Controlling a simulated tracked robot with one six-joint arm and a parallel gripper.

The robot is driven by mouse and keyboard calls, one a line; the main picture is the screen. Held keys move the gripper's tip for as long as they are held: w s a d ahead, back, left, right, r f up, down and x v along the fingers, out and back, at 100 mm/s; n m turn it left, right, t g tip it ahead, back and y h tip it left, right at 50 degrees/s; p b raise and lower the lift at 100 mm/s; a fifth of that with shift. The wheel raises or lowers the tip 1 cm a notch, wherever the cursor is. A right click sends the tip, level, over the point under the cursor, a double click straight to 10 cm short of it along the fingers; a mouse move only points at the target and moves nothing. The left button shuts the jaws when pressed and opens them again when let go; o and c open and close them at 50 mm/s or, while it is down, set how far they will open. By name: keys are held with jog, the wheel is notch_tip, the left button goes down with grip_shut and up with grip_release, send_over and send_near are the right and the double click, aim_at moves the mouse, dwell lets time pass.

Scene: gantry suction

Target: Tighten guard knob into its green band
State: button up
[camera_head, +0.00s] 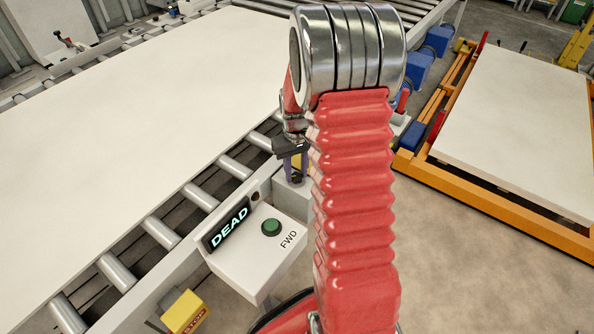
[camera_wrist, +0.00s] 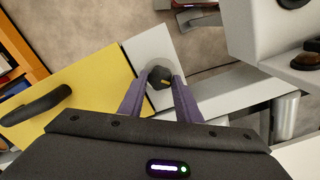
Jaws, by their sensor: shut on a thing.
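A yellow guard panel (camera_wrist: 85,85) with a black handle (camera_wrist: 38,104) lies to the left of the knob. In the head view my gripper (camera_head: 296,166) is beside the conveyor behind the control box, partly covered by my red arm. I cannot make out a green band in either view.
The control box (camera_head: 255,262) has a display (camera_head: 229,228) reading DEAD and a green FWD button (camera_head: 271,227). A yellow STOP box (camera_head: 184,312) sits at lower left. A large pale board (camera_head: 140,110) covers the rollers. An orange frame with another board (camera_head: 530,120) stands right.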

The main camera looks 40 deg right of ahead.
aim_at(296, 175)
jog(key=o, duration=1.1)
jog(key=shift+c, duration=0.2)
jog(key=shift+r, duration=0.1)
notch_tip(296, 175, up, 14)
jog(key=shift+f, duration=0.25)
